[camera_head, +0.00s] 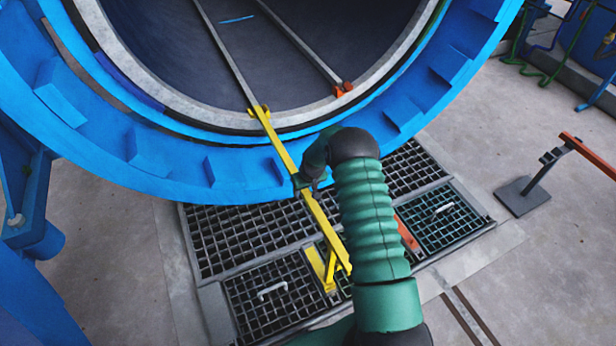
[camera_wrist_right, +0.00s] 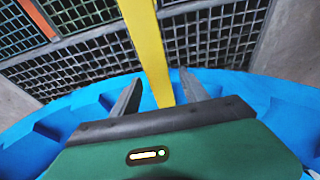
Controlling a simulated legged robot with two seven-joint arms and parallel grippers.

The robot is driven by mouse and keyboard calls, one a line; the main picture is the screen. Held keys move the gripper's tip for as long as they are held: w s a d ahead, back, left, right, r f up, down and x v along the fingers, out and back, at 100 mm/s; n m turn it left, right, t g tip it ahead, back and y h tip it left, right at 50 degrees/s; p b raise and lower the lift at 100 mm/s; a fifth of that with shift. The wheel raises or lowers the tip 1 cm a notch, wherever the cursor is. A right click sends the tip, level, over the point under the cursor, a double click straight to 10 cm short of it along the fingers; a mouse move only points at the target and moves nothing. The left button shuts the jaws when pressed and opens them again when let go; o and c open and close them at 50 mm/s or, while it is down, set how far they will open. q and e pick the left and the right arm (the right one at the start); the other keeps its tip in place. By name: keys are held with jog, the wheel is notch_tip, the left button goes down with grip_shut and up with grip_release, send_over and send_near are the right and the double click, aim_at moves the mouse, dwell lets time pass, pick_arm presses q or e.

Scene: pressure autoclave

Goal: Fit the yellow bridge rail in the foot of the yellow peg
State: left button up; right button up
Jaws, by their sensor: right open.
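The yellow bridge rail (camera_head: 283,152) slopes from the vessel's lower rim down over the floor grating. Its far end meets the yellow peg (camera_head: 258,111) at the end of the left inner track; I cannot tell whether it is seated in the foot. Its near end is at a yellow support (camera_head: 325,268) above the grating. My right gripper (camera_head: 308,184) is at the middle of the rail, partly hidden by my wrist. In the right wrist view its open fingers (camera_wrist_right: 161,92) stand on either side of the rail (camera_wrist_right: 146,45). My left gripper is not in view.
The blue vessel ring (camera_head: 235,175) curves close beyond my right arm. An orange peg (camera_head: 342,89) sits on the right inner track. An orange rail (camera_head: 590,155) on a dark stand (camera_head: 523,195) is at the right. Concrete floor lies clear between the stand and grating (camera_head: 235,235).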

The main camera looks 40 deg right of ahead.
jog(key=p+v, duration=0.3)
jog(key=v, duration=0.9)
